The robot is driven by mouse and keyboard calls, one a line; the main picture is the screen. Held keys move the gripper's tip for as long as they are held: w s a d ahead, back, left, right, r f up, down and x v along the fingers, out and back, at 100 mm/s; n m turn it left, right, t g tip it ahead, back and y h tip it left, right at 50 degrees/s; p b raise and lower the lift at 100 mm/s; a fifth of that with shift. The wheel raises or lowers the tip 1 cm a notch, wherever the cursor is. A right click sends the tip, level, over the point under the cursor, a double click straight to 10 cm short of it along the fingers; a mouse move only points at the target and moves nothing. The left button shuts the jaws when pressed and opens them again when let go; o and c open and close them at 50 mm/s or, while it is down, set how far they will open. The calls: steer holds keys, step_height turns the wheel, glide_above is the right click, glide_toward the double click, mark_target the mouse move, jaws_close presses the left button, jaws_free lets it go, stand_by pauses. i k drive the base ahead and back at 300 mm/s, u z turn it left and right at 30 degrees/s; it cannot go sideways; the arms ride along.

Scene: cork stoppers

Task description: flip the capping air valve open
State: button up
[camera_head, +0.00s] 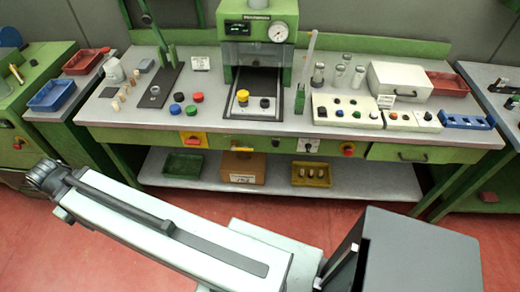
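A yellow lever (243,149) lies flat, level across the front edge of the bench, left of centre. It looks like the air valve's handle, but no label on it can be read. The green capping machine (258,28) with a round gauge stands above it at the back. My arm crosses the lower left of the picture. Its dark end, seemingly my gripper (45,177), is at the far left, well away from the lever and in front of the bench. Its fingers cannot be made out, and nothing held is visible.
A red switch on a yellow plate (193,139) is left of the lever. Black knobs (276,143) and a red knob (348,149) are to its right. Loose caps (176,109) and a control box (346,111) stand on the bench. Bins (183,165) fill the lower shelf. Red floor lies before it.

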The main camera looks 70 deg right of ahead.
mark_target(233, 148)
steer(key=z, duration=1.75)
steer(key=k, duration=0.5)
steer(key=z, duration=0.25)
steer(key=i, duration=0.45)
steer(key=u, duration=0.5)
steer(key=k, duration=0.45)
steer(key=u, duration=0.65)
steer(key=k, duration=1)
steer(key=u, duration=1.2)
steer(key=i, duration=1.4)
steer(key=u, duration=0.3)
